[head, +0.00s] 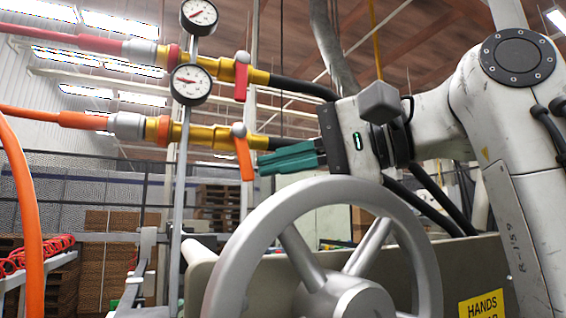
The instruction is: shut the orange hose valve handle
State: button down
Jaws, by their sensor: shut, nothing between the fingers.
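The orange valve handle (244,158) hangs down, tilted slightly, from a silver pivot on the lower brass valve (198,136). An orange hose (60,117) joins this valve from the left, and a black hose leaves it on the right. My gripper (262,167) has green fingers, closed together and empty. Its fingertips point left, just to the right of the orange handle. I cannot tell whether they touch it. Above, a red handle (241,82) hangs straight down on the upper brass valve (228,70), fed by a red hose (90,43).
A large grey handwheel (233,262) stands in front, below my gripper. Two round gauges, upper (199,14) and lower (191,84), sit on a thin grey post (178,215) left of the handles. A yellow sign (482,304) is at the lower right. An orange hose loops at the far left.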

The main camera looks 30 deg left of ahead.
jog(key=d+r+b, duration=0.1)
jog(key=d, duration=0.6)
jog(key=shift+w, duration=0.4)
jog(key=shift+d, duration=0.1)
